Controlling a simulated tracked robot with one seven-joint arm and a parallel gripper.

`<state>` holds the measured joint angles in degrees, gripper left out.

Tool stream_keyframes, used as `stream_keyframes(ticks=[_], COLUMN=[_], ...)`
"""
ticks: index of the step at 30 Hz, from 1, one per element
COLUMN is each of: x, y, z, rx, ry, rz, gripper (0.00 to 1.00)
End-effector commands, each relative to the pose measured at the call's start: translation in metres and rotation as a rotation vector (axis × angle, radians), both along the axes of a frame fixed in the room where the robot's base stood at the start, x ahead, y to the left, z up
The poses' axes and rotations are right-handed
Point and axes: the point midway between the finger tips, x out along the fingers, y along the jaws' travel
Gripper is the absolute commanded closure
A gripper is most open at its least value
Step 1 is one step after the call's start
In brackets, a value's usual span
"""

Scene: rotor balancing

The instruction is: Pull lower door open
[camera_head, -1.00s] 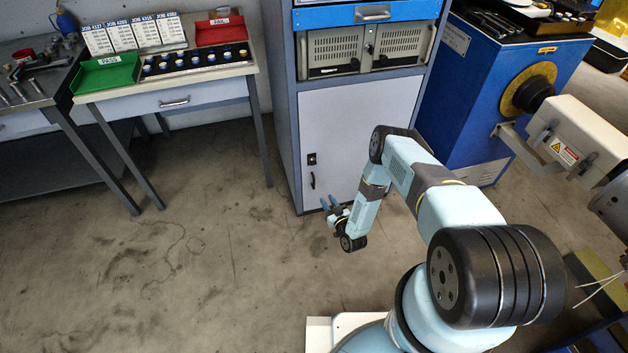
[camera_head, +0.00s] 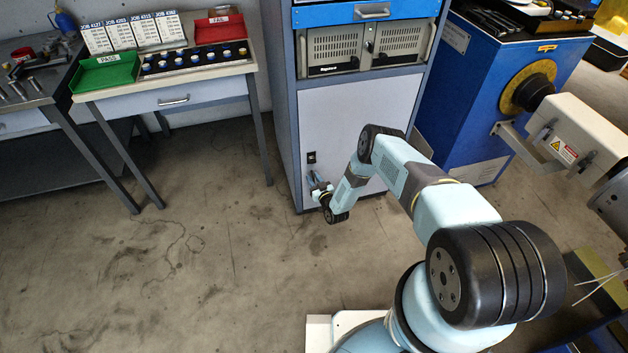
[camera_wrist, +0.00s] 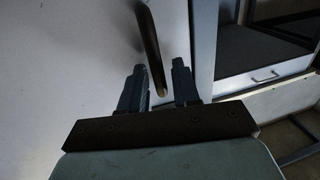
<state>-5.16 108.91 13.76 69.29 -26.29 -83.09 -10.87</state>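The lower door (camera_head: 352,128) is the pale panel at the bottom of the blue-grey cabinet, and it looks shut. In the wrist view the door (camera_wrist: 70,60) fills the left side. Its dark bar handle (camera_wrist: 151,45) runs down from the top edge, and its lower end lies between my two fingertips. My gripper (camera_wrist: 158,80) is open, with a finger on each side of the handle and visible gaps. In the head view my gripper (camera_head: 315,180) is at the door's left edge, below the black lock, and covers most of the handle.
Above the door are a vented grey unit (camera_head: 335,48) and a blue drawer (camera_head: 370,12). A work table (camera_head: 205,92) with trays stands to the left. A blue machine (camera_head: 470,110) stands close on the right. The floor left of the cabinet is clear.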

Motion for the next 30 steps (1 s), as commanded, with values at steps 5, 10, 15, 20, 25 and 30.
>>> stream_keyframes(ticks=[5,10,15,20,25,30], x=[0.0006,0.0005,0.0004,0.0002,0.0,-0.0001], y=[0.0003,0.0001,0.0002,0.0005,0.0008,0.0005], z=[-0.0001,-0.0001,-0.0001,-0.0001,0.0,0.0], rx=[0.0,0.0,0.0,0.0,0.0,0.0], ry=[0.0,0.0,0.0,0.0,0.0,0.0], rz=[0.0,0.0,0.001,0.001,0.002,0.003], gripper=[0.69,0.77,0.94,1.0,1.0,1.0])
